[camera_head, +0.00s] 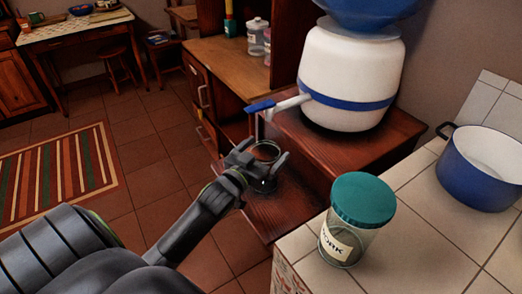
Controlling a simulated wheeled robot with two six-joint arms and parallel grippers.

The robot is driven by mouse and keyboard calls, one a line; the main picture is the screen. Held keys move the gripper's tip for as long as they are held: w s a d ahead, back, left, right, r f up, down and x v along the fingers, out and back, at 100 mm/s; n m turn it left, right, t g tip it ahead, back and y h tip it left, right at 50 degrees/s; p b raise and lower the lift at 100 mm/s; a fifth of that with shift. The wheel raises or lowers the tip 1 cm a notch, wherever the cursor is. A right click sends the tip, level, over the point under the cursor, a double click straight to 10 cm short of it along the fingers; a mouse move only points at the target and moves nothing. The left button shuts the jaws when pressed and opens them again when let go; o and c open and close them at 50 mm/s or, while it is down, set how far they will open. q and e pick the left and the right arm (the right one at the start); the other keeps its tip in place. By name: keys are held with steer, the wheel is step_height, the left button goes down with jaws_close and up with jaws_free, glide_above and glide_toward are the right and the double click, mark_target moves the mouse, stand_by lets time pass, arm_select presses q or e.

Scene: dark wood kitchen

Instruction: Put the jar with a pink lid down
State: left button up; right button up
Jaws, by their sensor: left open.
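I see no jar with a clearly pink lid. A clear jar with a teal lid (354,222) and a paper label stands upright on the tiled counter at the lower right. My left gripper (262,157) is open over the low wooden step below the dispenser tap. A dark glass vessel (265,150) shows at its fingers, partly hidden by them. I cannot tell whether they touch it. Small clear jars with pale lids (257,36) stand on the wooden cabinet at the back. My right gripper is out of view.
A white and blue water dispenser (350,75) with a blue-handled tap stands on a wooden stand (335,147). A blue pot (483,165) sits on the tiled counter (424,250). Bare counter lies around the teal-lidded jar. A striped rug (55,175) and open floor lie left.

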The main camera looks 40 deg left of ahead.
arm_select(q)
steer(key=s, duration=1.2)
stand_by(0.4)
